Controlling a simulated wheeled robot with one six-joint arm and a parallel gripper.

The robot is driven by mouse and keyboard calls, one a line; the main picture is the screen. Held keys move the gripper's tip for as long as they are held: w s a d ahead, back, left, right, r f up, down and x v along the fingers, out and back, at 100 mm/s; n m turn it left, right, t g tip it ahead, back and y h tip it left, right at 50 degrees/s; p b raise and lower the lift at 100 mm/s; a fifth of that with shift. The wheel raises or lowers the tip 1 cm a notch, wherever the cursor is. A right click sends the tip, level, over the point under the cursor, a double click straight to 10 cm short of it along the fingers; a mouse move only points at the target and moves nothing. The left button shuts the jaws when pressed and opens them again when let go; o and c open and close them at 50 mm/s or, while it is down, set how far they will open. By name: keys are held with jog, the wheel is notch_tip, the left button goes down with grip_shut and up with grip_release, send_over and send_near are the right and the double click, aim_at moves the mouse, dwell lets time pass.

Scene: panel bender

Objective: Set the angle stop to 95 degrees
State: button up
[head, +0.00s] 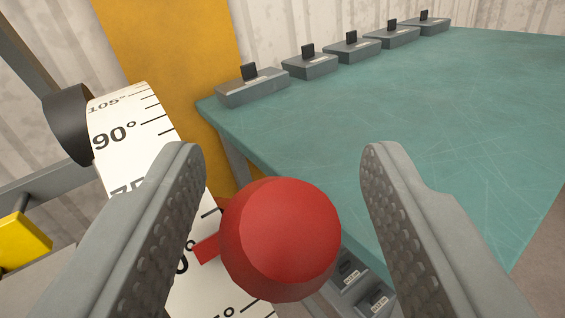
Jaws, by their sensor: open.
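The angle stop's red ball knob (280,240) is in the lower middle of the head view, between my gripper's fingers. My gripper (282,165) is open, with one finger on each side of the knob and a gap visible on the right. A red pointer (207,250) sticks out left of the knob over the white scale (125,125). The scale shows 105° and 90° marks near its top, and a partly covered 75. The number beside the pointer is mostly hidden by my left finger, so its full value cannot be read.
A teal table (400,110) fills the right side, with several grey blocks with black tabs (250,85) along its back edge. A yellow post (170,50) stands behind the scale. A black round part (68,125) sits at the scale's upper end. A yellow block (22,245) is at left.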

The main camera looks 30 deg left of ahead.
grip_shut()
jog(key=shift+r, duration=0.1)
jog(key=shift+w+a+r, duration=0.25)
jog(key=shift+a+r, duration=0.15)
jog(key=shift+r, duration=0.1)
jog(key=w+a+r, duration=0.5)
jog(key=a, duration=0.2)
jog(key=shift+w+a, duration=0.2)
